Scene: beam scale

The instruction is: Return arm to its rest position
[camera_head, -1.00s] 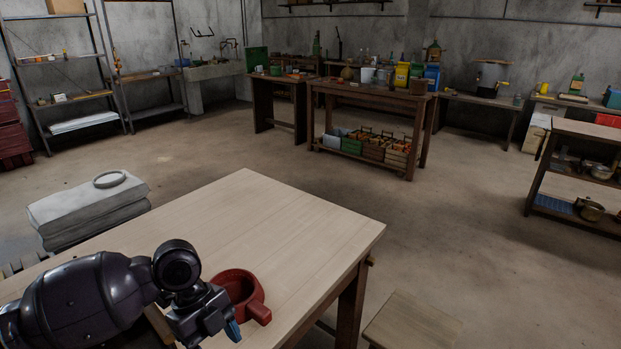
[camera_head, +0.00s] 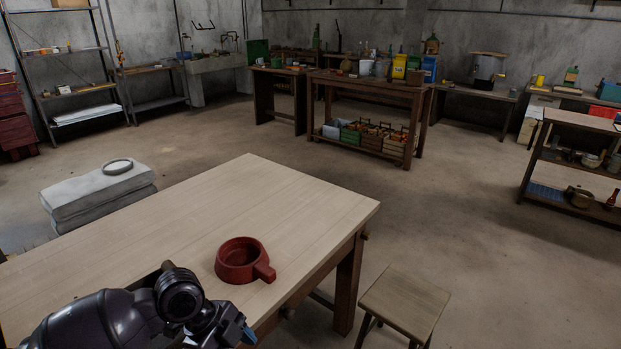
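My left arm comes in from the lower left, dark and shiny, over the near edge of the wooden table (camera_head: 200,215). My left gripper (camera_head: 246,334) shows only a blue tip at the bottom, beside the table's near edge. Whether it is open or shut cannot be seen. A red round pan-like dish with a short handle (camera_head: 240,262) sits upright on the table, beyond the gripper and apart from it. My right arm and gripper are out of view. No beam scale can be made out clearly.
A wooden stool (camera_head: 405,302) stands right of the table. Stacked grey slabs with a ring on top (camera_head: 98,193) are at left. A workbench with crates (camera_head: 370,85) stands behind, a shelf unit (camera_head: 575,160) at right. The floor between is clear.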

